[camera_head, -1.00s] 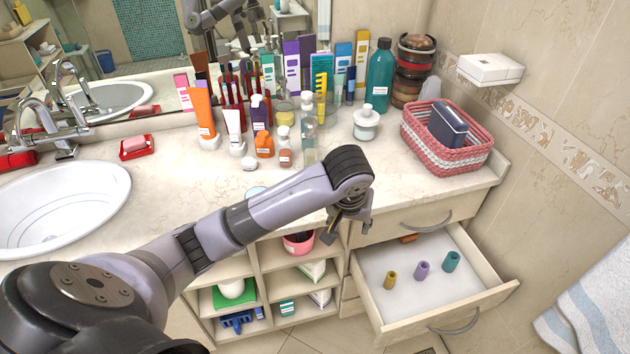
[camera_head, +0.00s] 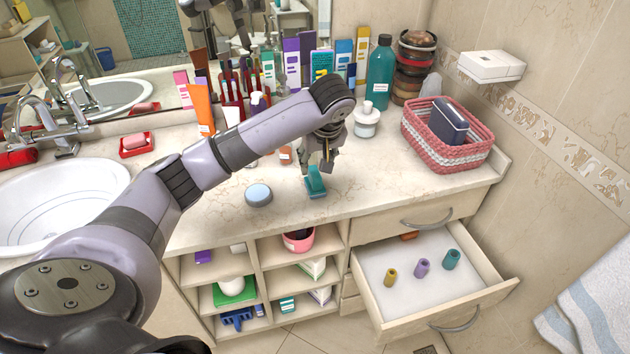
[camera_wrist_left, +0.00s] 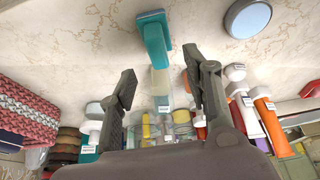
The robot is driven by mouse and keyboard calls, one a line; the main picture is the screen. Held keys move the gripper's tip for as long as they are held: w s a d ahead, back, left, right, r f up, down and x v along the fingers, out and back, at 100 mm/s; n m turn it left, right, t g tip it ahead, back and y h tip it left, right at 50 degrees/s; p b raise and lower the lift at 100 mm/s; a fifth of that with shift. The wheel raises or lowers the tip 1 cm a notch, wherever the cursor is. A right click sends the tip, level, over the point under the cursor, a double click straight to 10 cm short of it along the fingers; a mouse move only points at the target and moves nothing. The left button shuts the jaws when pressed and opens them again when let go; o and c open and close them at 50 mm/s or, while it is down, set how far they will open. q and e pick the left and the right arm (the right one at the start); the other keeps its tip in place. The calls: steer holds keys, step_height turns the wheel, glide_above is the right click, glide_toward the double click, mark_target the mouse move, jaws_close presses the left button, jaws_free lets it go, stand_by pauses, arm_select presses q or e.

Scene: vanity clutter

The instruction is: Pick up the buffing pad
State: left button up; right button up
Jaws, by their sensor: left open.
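A small teal block with a handle and a paler flat base, which looks like the buffing pad (camera_head: 315,182), lies on the counter (camera_head: 400,200) near its front edge. In the left wrist view the teal pad (camera_wrist_left: 155,38) is at the top, just beyond and roughly between the fingertips. My left gripper (camera_head: 322,160) is open and points down just above and behind the pad. I cannot tell whether it touches the pad. The left gripper also shows in its wrist view (camera_wrist_left: 160,64), with its fingers apart and nothing held. My right gripper is not in view.
A round pale-blue disc (camera_head: 258,194) lies left of the pad. Bottles, including a white pump jar (camera_head: 366,120), crowd the back of the counter. A pink-and-white basket (camera_head: 478,156) stands at the right. An open drawer (camera_head: 420,300) juts out below. The front right counter is clear.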

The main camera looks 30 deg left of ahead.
mark_target(315, 172)
arm_select(q)
steer(key=x, duration=0.3)
steer(key=shift+w+a+f+p, duration=0.1)
steer(key=shift+w+f+p, duration=0.05)
steer(key=shift+f+p, duration=0.2)
steer(key=shift+w+a+f, duration=0.1)
steer(key=shift+w+f, duration=0.05)
steer(key=shift+f, duration=0.05)
steer(key=p+x, duration=0.1)
steer(key=x, duration=0.2)
steer(key=shift+w+a+f+p, duration=0.15)
steer(key=shift+w+f+p, duration=0.15)
steer(key=shift+p, duration=0.1)
steer(key=shift+w+a+f, duration=0.1)
steer(key=shift+f, duration=0.3)
jaws_close()
